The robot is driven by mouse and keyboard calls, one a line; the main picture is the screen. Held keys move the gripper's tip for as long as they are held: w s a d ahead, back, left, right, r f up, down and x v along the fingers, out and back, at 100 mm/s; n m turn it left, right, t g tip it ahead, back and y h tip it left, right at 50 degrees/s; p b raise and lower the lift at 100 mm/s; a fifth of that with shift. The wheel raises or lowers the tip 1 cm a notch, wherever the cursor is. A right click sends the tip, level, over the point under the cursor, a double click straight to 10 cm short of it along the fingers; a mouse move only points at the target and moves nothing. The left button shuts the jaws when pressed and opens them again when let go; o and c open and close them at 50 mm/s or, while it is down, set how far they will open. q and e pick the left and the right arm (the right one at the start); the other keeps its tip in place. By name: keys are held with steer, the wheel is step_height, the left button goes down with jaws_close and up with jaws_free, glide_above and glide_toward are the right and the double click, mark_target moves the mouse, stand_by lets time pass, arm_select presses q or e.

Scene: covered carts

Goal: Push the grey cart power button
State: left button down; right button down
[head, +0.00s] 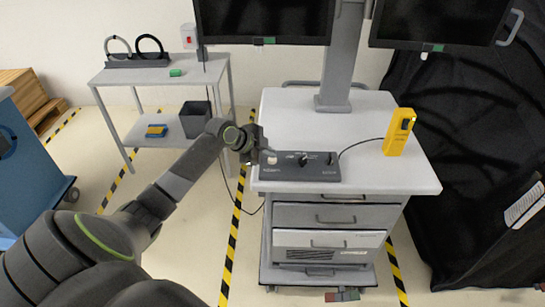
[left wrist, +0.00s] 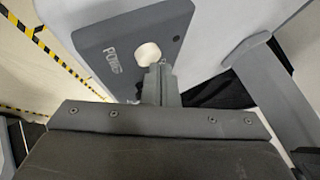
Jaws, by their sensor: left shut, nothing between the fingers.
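The grey cart (head: 420,176) has a white top, and a dark grey control panel (head: 318,175) lies at its front left. The panel also shows in the left wrist view (left wrist: 120,38). A round pale button (left wrist: 148,55) sits beside a label that seems to read "POWER"; in the head view the button (head: 271,159) is at the panel's left end. My left gripper (head: 262,152) is shut and empty, right at the button. In the left wrist view its fingertips (left wrist: 159,69) overlap the button's lower edge; I cannot tell whether they touch it. My right gripper is out of view.
A yellow handheld device (head: 398,133) stands on the cart's right side, with a cable to the panel. A monitor post (head: 340,60) rises at the back. A grey side table (head: 150,75) stands at the left, and black drapes (head: 470,130) at the right.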

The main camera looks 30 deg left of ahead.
mark_target(269, 159)
arm_select(q)
steer(key=shift+r, duration=0.1)
step_height(269, 159, up, 6)
steer(key=p, duration=0.4)
steer(key=shift+p, duration=0.4)
